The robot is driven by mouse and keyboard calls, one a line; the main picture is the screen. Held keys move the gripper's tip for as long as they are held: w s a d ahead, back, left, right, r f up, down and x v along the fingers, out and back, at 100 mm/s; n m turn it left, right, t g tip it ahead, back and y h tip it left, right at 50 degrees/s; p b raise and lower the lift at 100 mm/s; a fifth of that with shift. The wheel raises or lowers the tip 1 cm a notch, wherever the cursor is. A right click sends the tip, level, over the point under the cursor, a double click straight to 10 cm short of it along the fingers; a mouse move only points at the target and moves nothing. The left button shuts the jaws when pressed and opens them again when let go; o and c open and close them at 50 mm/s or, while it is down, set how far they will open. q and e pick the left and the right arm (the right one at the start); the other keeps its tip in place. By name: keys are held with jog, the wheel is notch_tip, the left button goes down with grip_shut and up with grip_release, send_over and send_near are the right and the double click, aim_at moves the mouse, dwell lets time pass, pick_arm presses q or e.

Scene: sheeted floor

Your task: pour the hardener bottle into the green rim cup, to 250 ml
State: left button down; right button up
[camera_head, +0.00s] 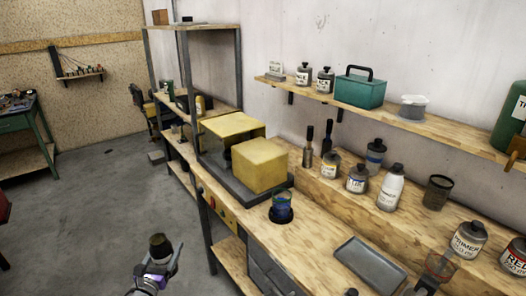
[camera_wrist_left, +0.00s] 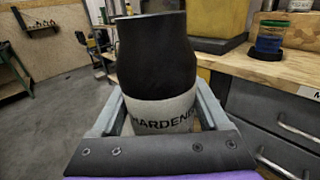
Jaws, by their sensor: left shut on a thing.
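My left gripper (camera_head: 158,268) is shut on the hardener bottle (camera_head: 160,246), out over the floor to the left of the bench. In the left wrist view the bottle (camera_wrist_left: 158,75) stands upright between the fingers, with a black upper part and a pale band reading "HARDENE". A small cup with green and blue bands (camera_head: 281,209) stands on a dark round base on the bench's front part. It also shows at the upper right of the left wrist view (camera_wrist_left: 269,38), apart from the bottle. Its fill level is too small to read. My right gripper is not in view.
Yellow blocks (camera_head: 259,163) on a dark plate stand behind the cup. Several bottles, one white (camera_head: 390,188), line the raised rear ledge. The floor (camera_head: 100,220) around the gripper is clear.

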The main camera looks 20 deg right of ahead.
pick_arm(q)
jog(key=w+d+r+m+h+p, duration=0.1)
jog(key=w+d+r, duration=0.4)
jog(key=d, duration=0.7)
jog(key=w+d+r+m+g+h+p, duration=0.1)
jog(key=w+d+r, duration=0.5)
jog(key=d, duration=0.6)
jog(key=w+d+r+m+g+h+p, duration=0.1)
jog(key=w+d+r+h+p, duration=0.1)
jog(key=w+d+r, duration=0.4)
jog(key=w+d+p, duration=0.1)
jog(key=d, duration=0.4)
jog(key=shift+d+r, duration=0.15)
jog(key=shift+d, duration=0.25)
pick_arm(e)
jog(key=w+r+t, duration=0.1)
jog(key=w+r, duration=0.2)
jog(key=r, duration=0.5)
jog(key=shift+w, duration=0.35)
pick_arm(q)
jog(key=shift+a, duration=0.15)
